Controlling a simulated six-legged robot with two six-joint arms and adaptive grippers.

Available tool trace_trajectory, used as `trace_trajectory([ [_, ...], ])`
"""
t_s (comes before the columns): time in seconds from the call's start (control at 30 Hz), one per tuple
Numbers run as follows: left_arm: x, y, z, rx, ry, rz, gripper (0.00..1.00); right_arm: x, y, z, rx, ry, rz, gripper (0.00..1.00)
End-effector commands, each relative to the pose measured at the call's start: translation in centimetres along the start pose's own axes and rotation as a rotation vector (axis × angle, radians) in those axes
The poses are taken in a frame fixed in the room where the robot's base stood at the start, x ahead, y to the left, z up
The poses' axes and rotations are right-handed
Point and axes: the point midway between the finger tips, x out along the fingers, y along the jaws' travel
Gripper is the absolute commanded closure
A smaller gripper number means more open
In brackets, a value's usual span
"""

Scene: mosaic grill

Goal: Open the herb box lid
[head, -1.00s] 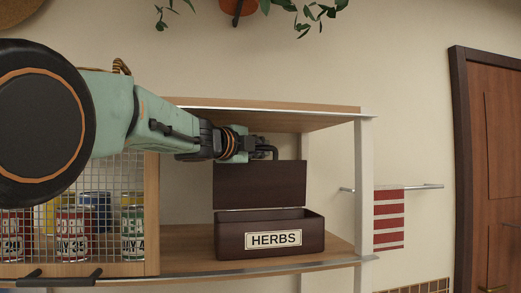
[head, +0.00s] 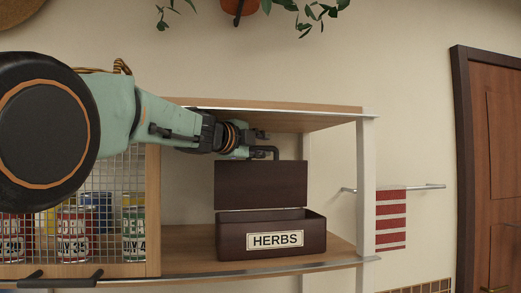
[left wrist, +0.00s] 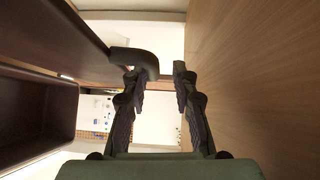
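The dark brown herb box (head: 232,242) with a HERBS label stands on the shelf. Its lid (head: 262,184) is raised and stands about upright at the back of the box. A bent dark handle (head: 268,150) is at the lid's top edge. My left gripper (head: 259,143) is at the handle, above the lid. In the left wrist view its two fingers (left wrist: 163,75) stand apart with a clear gap. The handle (left wrist: 137,60) shows there by the left finger, not between the fingers; I cannot tell if they touch. My right gripper is not in view.
The upper shelf board (head: 300,112) is close above my left gripper. A mesh-fronted cabinet (head: 150,215) with several cans is left of the box. A rail with a striped towel (head: 390,222) is right of the shelf post (head: 366,190).

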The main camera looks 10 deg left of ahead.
Motion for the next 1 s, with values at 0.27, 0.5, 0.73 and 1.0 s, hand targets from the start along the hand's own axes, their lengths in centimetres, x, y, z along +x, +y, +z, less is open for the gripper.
trace_trajectory([
  [0.27,-0.08,-0.3,0.0,0.001,-0.001,-0.005,0.64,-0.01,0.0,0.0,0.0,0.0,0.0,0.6],
  [0.5,-0.01,-0.02,0.03,0.001,-0.001,-0.001,0.64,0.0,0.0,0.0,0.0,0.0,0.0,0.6],
  [0.73,0.03,0.11,0.02,0.001,0.0,0.002,0.64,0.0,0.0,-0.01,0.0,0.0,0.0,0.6],
  [1.0,-0.09,0.28,-0.13,0.018,0.0,-0.014,0.64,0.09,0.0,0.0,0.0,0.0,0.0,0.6],
])
